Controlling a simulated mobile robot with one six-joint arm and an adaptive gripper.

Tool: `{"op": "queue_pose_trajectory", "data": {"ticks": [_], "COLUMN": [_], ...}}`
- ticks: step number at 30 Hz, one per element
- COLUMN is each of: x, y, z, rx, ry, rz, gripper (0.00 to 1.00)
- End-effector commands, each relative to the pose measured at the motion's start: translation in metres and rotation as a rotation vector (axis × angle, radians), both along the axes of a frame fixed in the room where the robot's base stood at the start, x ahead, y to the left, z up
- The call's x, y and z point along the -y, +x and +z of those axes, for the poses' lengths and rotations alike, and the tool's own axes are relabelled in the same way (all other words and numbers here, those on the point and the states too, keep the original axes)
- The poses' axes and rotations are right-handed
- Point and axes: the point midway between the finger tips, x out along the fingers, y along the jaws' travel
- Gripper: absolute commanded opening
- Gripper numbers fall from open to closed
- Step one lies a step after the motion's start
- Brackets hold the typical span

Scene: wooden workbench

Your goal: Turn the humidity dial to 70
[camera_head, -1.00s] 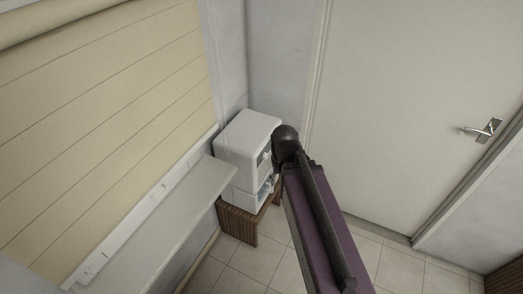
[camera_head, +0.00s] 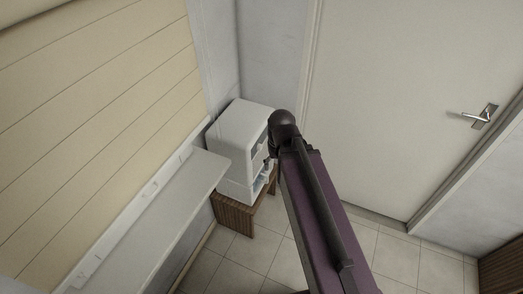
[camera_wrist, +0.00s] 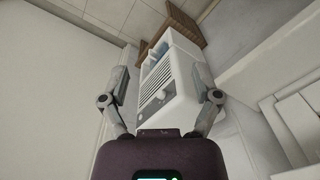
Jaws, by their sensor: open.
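A white box-shaped appliance (camera_head: 238,128) stands on a small wooden stand in the corner. In the wrist view its front (camera_wrist: 152,84) has horizontal slats, with a light blue part in an opening beyond them. A round knob (camera_wrist: 160,95) sits on the near part of the front, and a small pale shape lies below it; no dial markings are readable. My gripper (camera_wrist: 160,99) is open and empty, its two fingers apart on either side of the appliance in the picture. No contact shows. In the head view my arm hides the gripper and part of the appliance front.
The wooden stand (camera_head: 236,214) is on a tiled floor. A pale shelf (camera_head: 150,215) runs along the wall at left, below a beige blind (camera_head: 90,110). A closed door (camera_head: 400,100) with a handle is at right. Clear floor lies between.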

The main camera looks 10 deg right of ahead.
Motion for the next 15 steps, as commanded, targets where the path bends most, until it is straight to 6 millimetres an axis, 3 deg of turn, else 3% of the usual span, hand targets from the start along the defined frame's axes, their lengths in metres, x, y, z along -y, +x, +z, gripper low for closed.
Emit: {"op": "queue_pose_trajectory", "data": {"ticks": [15], "x": [-0.004], "y": [0.042], "z": [-0.083], "rx": [0.105], "ry": [0.283], "rz": [0.200], "gripper": [0.81]}}
